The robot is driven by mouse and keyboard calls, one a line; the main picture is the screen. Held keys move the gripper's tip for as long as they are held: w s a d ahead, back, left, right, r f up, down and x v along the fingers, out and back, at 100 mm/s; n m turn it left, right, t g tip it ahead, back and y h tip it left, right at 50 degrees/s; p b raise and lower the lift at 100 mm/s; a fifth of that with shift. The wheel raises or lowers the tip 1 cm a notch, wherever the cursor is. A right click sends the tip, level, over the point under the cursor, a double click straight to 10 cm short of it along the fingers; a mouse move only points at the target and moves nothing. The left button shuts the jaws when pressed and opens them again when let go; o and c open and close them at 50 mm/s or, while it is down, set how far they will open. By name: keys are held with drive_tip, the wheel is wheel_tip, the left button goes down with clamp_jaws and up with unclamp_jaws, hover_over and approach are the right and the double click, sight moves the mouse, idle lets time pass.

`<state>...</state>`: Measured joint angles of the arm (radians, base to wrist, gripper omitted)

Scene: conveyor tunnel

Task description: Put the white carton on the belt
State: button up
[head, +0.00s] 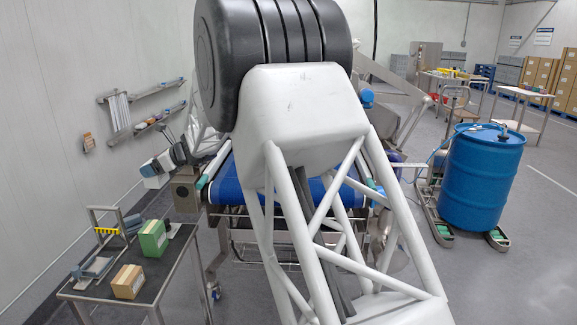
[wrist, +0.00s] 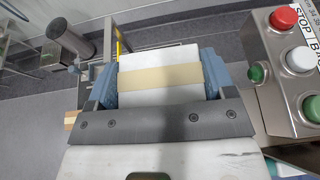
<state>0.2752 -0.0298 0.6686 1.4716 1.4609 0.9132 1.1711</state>
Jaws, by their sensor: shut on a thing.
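The white carton (wrist: 158,62) with a tan tape band lies between the blue-grey fingers of my gripper (wrist: 160,80) in the wrist view. The fingers press on its two sides, and its near part is hidden by the dark gripper bar. In the head view my gripper (head: 160,165) is small, left of the conveyor, with the white carton (head: 151,171) at its end. The blue belt (head: 228,185) lies to the right of it, partly hidden by my arm.
A control box (wrist: 290,75) with red, green and white buttons stands close right of my gripper. A blue drum (head: 482,180) stands right.

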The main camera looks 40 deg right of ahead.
drive_tip(key=s+d, duration=0.4)
drive_tip(key=d, duration=0.6)
drive_tip(key=s+d+f, duration=0.1)
drive_tip(key=s+d, duration=0.4)
drive_tip(key=d, duration=0.6)
drive_tip(key=s+d, duration=0.5)
drive_tip(key=d, duration=0.5)
drive_tip(key=shift+s+d+f, duration=0.15)
drive_tip(key=shift+d+f, duration=0.05)
drive_tip(key=shift+f, duration=0.1)
drive_tip(key=w+d, duration=0.4)
drive_tip(key=w, duration=0.3)
drive_tip(key=w+d+f, duration=0.1)
drive_tip(key=w+d, duration=0.2)
drive_tip(key=w, duration=0.4)
drive_tip(key=shift+d+f, duration=0.2)
drive_tip(key=shift+d, duration=0.15)
drive_tip(key=shift+f, duration=0.15)
drive_tip(key=shift+f, duration=1.65)
drive_tip(key=shift+f, duration=0.15)
